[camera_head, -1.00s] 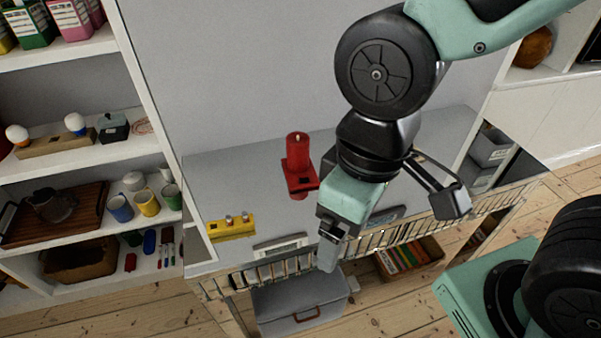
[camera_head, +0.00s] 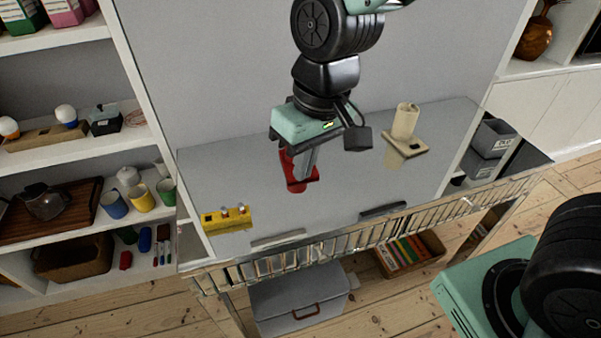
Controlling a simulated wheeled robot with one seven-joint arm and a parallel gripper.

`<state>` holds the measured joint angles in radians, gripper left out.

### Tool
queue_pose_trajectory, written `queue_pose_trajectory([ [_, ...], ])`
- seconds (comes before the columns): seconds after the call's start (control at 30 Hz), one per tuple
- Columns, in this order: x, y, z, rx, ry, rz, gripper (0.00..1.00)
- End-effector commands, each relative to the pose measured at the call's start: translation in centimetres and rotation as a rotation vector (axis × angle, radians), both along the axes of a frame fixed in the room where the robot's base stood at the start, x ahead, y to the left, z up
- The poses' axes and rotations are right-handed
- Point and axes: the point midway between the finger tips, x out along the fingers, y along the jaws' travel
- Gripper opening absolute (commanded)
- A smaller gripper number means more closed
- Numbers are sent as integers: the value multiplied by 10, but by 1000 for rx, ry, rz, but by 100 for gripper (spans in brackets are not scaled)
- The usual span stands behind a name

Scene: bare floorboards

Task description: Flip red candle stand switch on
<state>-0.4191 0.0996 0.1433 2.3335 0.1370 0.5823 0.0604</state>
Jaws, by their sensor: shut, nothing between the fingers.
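The red candle stand (camera_head: 287,160) stands on the grey tabletop, left of the middle. Its candle is largely hidden behind my gripper; parts of the red holder and base show around the finger. My gripper (camera_head: 304,172) is shut and empty, pointing down in front of the red stand. The fingertips overlap the base in the picture. I cannot tell whether they touch it. The switch on the red stand is hidden or too small to make out.
A cream candle stand (camera_head: 405,123) stands to the right on the grey table (camera_head: 345,190). A yellow block with knobs (camera_head: 227,218) sits at the left front. A slatted rail (camera_head: 370,236) runs along the front edge. Shelves with cups (camera_head: 142,196) stand at left.

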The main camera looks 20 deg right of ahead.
Motion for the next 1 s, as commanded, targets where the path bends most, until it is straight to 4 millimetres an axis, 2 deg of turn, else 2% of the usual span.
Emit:
queue_pose_trajectory([
  [0.03, 32, -3, -26, 7, -10, -70, 0],
  [0.2, 124, -30, -67, 4, -80, -274, 0],
  [0.3, 165, -49, -84, -10, -124, -358, 0],
  [0.4, 191, -65, -95, -25, -156, -414, 0],
  [0.5, 206, -74, -100, -34, -177, -444, 0],
  [0.6, 212, -78, -101, -38, -187, -456, 0],
  [1.0, 213, -78, -105, -39, -184, -456, 0],
])
